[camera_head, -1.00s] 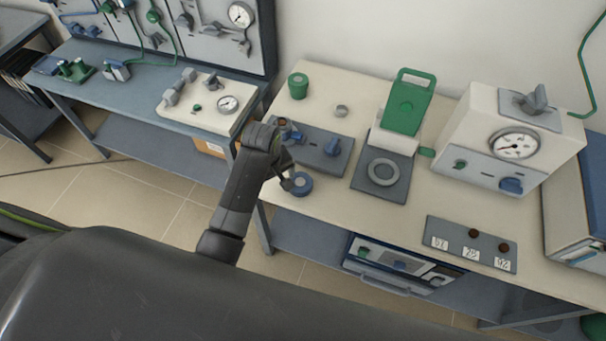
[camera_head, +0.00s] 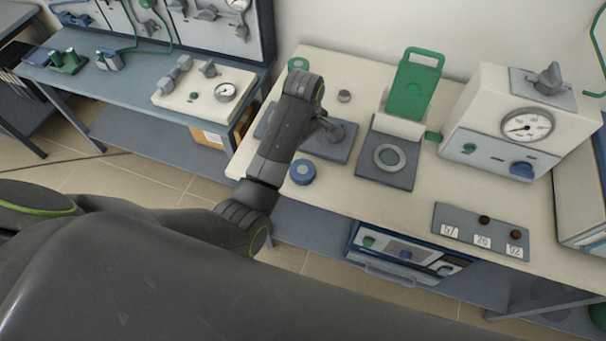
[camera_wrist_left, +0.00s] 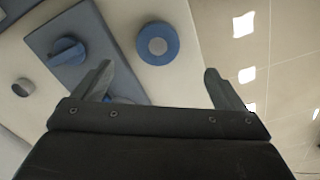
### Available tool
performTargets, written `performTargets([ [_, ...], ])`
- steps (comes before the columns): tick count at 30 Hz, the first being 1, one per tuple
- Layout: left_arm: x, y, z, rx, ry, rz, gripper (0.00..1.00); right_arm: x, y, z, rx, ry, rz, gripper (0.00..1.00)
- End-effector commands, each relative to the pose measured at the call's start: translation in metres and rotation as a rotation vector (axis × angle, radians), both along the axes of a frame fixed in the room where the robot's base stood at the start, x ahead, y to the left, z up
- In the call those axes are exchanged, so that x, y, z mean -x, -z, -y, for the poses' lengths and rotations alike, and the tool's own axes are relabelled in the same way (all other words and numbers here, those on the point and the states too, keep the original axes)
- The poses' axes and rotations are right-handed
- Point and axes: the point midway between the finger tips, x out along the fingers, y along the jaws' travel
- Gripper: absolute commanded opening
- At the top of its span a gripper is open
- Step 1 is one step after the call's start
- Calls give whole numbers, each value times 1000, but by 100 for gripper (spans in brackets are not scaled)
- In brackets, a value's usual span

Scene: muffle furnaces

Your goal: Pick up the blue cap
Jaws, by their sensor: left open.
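The blue cap (camera_head: 303,172), round with a grey centre, sits on the front left part of the pale worktop. It also shows in the left wrist view (camera_wrist_left: 158,44), beyond the fingertips and between their lines. My left gripper (camera_head: 332,128) is over the grey panel behind the cap, partly hidden by its own arm. In the left wrist view, its two fingers (camera_wrist_left: 158,70) are spread apart with nothing between them. The gripper is apart from the cap. My right gripper does not show.
The grey panel (camera_head: 339,153) carries a blue knob (camera_wrist_left: 67,50). A green-lidded device (camera_head: 411,90) and a white gauge box (camera_head: 500,130) stand to the right. A green container (camera_head: 298,64) stands behind my arm. The worktop's front edge is close to the cap.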

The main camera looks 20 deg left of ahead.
Motion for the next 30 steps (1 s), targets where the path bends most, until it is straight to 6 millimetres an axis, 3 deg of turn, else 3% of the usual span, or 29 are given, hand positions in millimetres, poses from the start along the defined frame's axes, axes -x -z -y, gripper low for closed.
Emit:
performTargets([
  [7, 1, 43, 0, 0, 0, -4, 92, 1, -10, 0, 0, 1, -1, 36],
  [17, -1, 64, -1, 0, 0, -4, 92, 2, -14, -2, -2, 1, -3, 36],
  [30, -6, 107, -4, -1, 0, -3, 92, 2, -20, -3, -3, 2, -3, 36],
])
